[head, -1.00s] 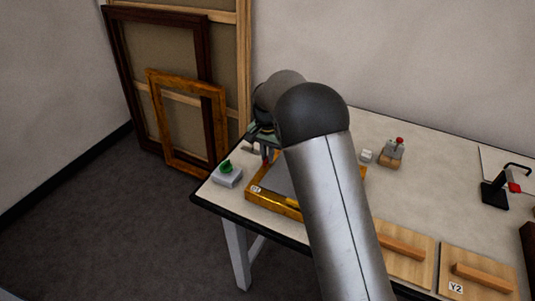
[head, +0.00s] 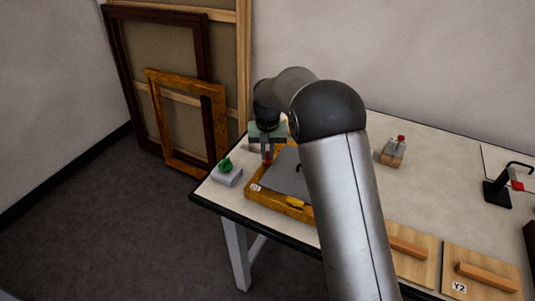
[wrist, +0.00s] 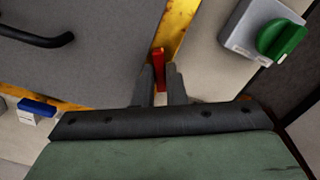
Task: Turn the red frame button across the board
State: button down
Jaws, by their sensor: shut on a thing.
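The red frame button (wrist: 158,68) is a narrow bar at the gilt frame's edge, upright in the wrist view, beside the edge of the grey board (wrist: 90,45). My gripper (wrist: 160,86) is shut on it, one finger at each side. In the head view my gripper (head: 267,154) points down at the back left of the gilt frame (head: 272,201), with a bit of red at its tips. The frame lies flat around the board, whose right part is hidden behind my arm. I cannot tell whether the button overlaps the board.
A grey box with a green knob (head: 226,165) stands left of the frame, near the table's edge. A yellow button (head: 296,202) is on the frame's front side. A blue button (wrist: 36,107) and a black handle (wrist: 40,38) show in the wrist view.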

aim_at(267, 156)
jog(key=n, duration=0.6)
jog(key=shift+n+b, duration=0.3)
jog(key=shift+b, duration=0.05)
jog(key=n, duration=0.6)
dwell(0.4)
jog(key=c, duration=1.5)
grip_release()
notch_tip(267, 156, up, 18)
jog(key=shift+f, duration=0.25)
